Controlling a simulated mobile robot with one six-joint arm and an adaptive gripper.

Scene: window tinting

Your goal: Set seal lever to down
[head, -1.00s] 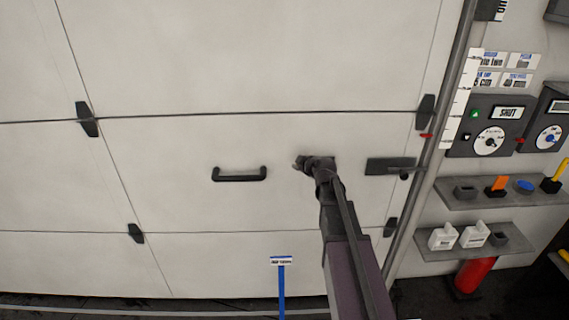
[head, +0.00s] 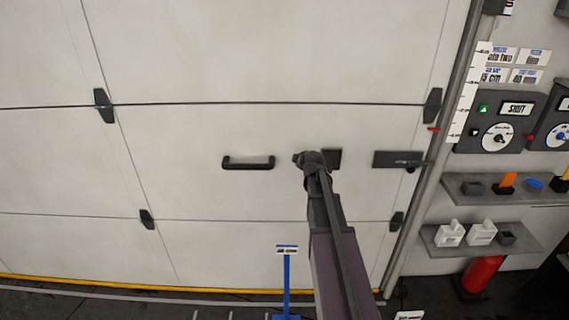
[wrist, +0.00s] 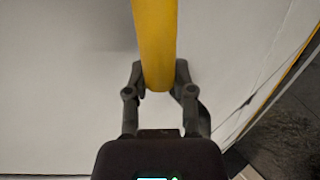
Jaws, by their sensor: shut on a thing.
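The seal lever appears as a thick yellow bar (wrist: 155,35) in the wrist view, running from the top edge down between my fingers. My gripper (wrist: 160,80) is shut on it, with one finger on each side. In the head view my gripper (head: 301,158) is at the white door (head: 190,130), just left of a dark square plate (head: 334,157). The lever is hidden there behind my gripper and arm, so I cannot tell its angle.
A black handle (head: 248,164) is left of my gripper, and a dark latch plate (head: 385,159) is to its right. A yellow strip (head: 130,287) runs along the door's bottom. A blue post (head: 286,280) stands in front.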

